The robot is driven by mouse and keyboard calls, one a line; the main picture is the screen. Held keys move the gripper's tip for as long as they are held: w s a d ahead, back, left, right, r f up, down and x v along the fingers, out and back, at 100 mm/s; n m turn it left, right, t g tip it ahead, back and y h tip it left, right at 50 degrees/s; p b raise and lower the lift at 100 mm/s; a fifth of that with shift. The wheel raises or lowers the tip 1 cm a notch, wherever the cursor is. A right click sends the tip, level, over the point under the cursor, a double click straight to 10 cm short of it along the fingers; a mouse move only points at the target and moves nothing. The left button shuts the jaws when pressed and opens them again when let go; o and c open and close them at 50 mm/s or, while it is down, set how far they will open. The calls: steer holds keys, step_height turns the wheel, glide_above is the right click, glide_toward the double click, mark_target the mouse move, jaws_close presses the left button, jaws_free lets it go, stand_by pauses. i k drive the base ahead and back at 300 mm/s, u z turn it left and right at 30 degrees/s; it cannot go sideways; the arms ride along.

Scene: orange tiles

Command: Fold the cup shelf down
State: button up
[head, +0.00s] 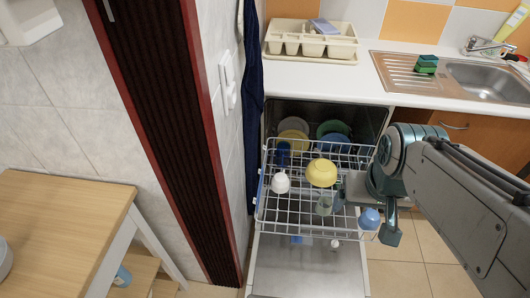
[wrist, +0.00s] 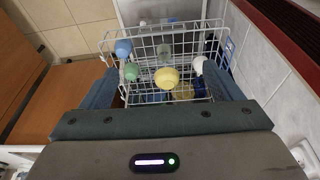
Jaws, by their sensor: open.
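The white wire dish rack (head: 262,204) is pulled out over the open dishwasher door (head: 290,275). I cannot clearly pick out the cup shelf from the rack's wires. The rack holds a yellow bowl (head: 321,173), a white cup (head: 280,183), a clear glass (head: 324,205) and a blue cup (head: 369,218). A green cup (wrist: 130,71) shows in the wrist view near the rack's left side, beside the blue cup (wrist: 123,48). My gripper (head: 372,210) is open and empty at the rack's right side. In the wrist view its fingers (wrist: 162,72) spread wide, the rack between and beyond them.
Plates (head: 295,125) stand at the back of the rack. The white counter (head: 345,58) overhangs behind, with a cutlery tray (head: 310,40) and sink (head: 490,80). A wall with a dark blue cloth (head: 251,100) is close on the left. Floor is free at right.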

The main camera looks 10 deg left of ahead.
mark_target(257, 200)
steer(key=k, duration=0.5)
steer(key=z, duration=1.95)
steer(key=k, duration=0.95)
steer(key=u, duration=1.95)
steer(key=i, duration=1)
